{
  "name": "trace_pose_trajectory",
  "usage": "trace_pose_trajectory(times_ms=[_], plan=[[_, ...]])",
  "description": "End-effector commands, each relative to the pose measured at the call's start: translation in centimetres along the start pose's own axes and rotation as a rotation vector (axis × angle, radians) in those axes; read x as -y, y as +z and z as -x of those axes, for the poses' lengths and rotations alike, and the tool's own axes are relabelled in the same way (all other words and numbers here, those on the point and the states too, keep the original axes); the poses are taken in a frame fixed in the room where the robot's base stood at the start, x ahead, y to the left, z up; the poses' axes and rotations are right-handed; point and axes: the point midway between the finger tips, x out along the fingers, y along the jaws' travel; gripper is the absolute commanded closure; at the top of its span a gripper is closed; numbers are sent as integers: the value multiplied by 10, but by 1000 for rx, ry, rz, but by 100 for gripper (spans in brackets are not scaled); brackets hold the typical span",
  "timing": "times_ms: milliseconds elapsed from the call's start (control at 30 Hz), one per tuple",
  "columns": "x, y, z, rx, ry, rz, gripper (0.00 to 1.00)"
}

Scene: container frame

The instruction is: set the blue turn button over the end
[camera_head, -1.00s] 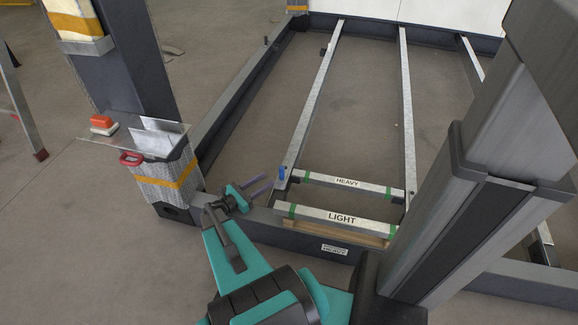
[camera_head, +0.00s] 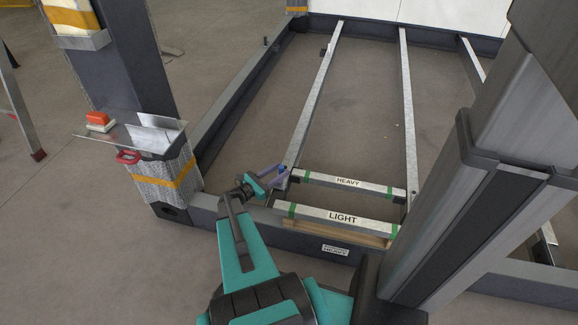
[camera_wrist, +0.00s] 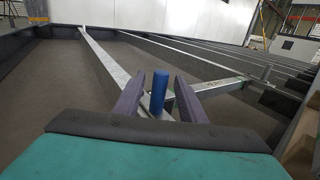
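The blue turn button (camera_wrist: 161,95) stands upright in the wrist view, at the near end of a long galvanized rail (camera_wrist: 103,57). In the head view a bit of the blue button (camera_head: 282,168) shows at the rail's near end, partly hidden by my gripper. My gripper (camera_head: 277,176) has two purple fingers. In the wrist view the fingers of my gripper (camera_wrist: 158,92) are apart, one on each side of the button. A gap shows on the right of the button; the left finger looks close to it, and I cannot tell whether it touches.
Cross bars marked HEAVY (camera_head: 347,182) and LIGHT (camera_head: 342,217) lie right of my gripper. A dark frame beam (camera_head: 300,236) runs along the near side. A post with a clear shelf (camera_head: 112,130) stands at left. The floor between the rails is clear.

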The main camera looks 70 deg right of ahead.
Motion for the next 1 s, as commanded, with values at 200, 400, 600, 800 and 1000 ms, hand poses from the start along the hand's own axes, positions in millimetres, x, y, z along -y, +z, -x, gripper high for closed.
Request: trace_pose_trajectory(times_ms=[200,400,600,800,1000], plan=[[0,-2,-30,1,-1,-2,63],[0,-1,-49,-1,-1,-1,63],[0,0,-54,0,0,-1,63],[0,0,-54,0,0,-1,63],[0,0,-54,0,0,-1,92]])
